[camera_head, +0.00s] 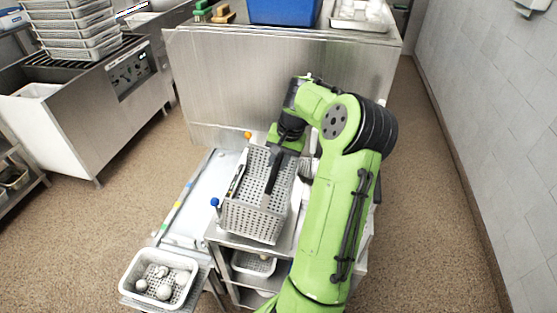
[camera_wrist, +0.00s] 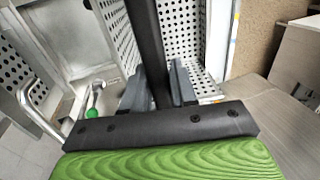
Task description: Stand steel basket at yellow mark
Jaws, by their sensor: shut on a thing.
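The steel basket (camera_head: 255,222) is a grey perforated box with a dark bar handle (camera_head: 273,172) across its top. It sits over the steel counter, roughly upright; I cannot tell whether its base touches the surface. My gripper (camera_wrist: 160,85) is shut on the handle, with one finger on each side of the dark bar in the wrist view. Perforated basket walls (camera_wrist: 185,28) show around the handle. A strip with coloured marks runs along the counter's left edge, including a yellow mark (camera_head: 178,204). The basket is right of this strip, apart from it.
A blue knob (camera_head: 214,202) and an orange knob (camera_head: 247,135) stand close to the basket. A white basket of pale balls (camera_head: 137,262) is at front left. A steel cabinet (camera_head: 270,85) stands behind.

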